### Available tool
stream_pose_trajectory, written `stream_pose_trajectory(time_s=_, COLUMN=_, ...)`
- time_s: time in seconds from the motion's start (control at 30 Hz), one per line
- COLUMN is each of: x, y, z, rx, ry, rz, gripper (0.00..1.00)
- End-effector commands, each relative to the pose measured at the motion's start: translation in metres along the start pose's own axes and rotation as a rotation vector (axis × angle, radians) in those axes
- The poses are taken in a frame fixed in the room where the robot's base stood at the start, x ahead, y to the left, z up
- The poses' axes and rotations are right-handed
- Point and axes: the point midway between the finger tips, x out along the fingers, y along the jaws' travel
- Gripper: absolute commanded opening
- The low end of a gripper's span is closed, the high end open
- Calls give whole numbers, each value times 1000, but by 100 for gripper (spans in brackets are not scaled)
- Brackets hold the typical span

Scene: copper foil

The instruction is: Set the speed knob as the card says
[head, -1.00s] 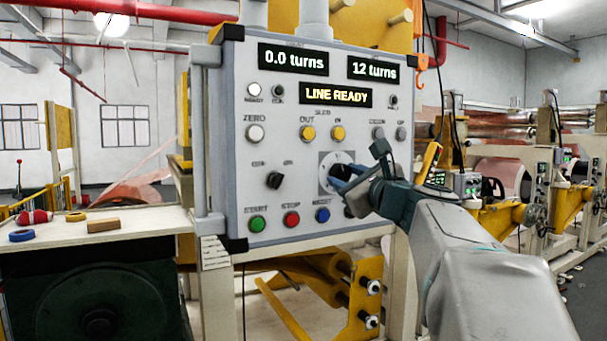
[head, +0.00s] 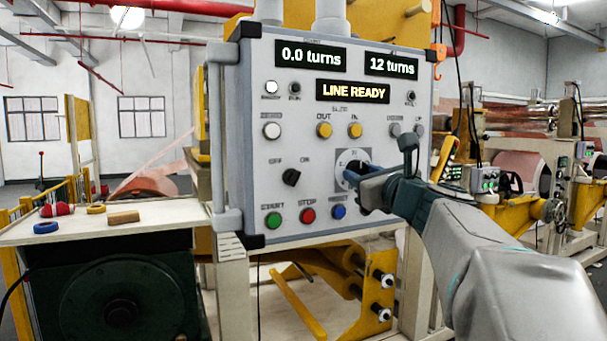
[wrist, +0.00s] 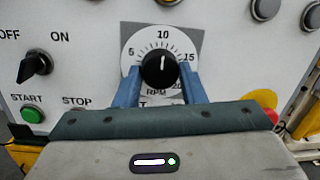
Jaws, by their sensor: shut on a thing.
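The speed knob (wrist: 160,70) is a black round knob with a white line, on a white dial (wrist: 130,42) marked 5, 10, 15, 20 and RPM. Its white line points up at about 10 in the wrist view. My gripper (wrist: 160,80) is shut on the knob, one blue finger on each side. In the head view my gripper (head: 362,182) reaches the dial (head: 343,160) on the grey control panel (head: 235,150) and hides most of the knob. I cannot make out a card with a speed in these frames.
The displays read "0.0 turns" (head: 310,57), "12 turns" (head: 390,65) and "LINE READY" (head: 352,91). START (head: 274,220), STOP (head: 307,215) and a blue button (head: 339,211) sit left of my gripper. A red button (wrist: 265,100) is close at right in the wrist view.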

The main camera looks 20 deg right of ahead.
Motion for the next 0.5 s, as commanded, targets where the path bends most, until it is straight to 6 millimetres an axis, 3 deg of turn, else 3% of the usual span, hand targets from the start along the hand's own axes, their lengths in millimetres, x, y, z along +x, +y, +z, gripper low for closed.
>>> stream_pose_trajectory(time_s=0.07, x=0, y=0, z=0, rx=0, ry=1, rz=-1, gripper=14)
stream_pose_trajectory(time_s=0.1, x=0, y=0, z=0, rx=0, ry=1, rz=-1, gripper=39)
stream_pose_trajectory(time_s=0.17, x=0, y=0, z=0, rx=-1, ry=1, rz=-1, gripper=56)
stream_pose_trajectory(time_s=0.5, x=-2, y=0, z=0, rx=-2, ry=0, rz=0, gripper=58)
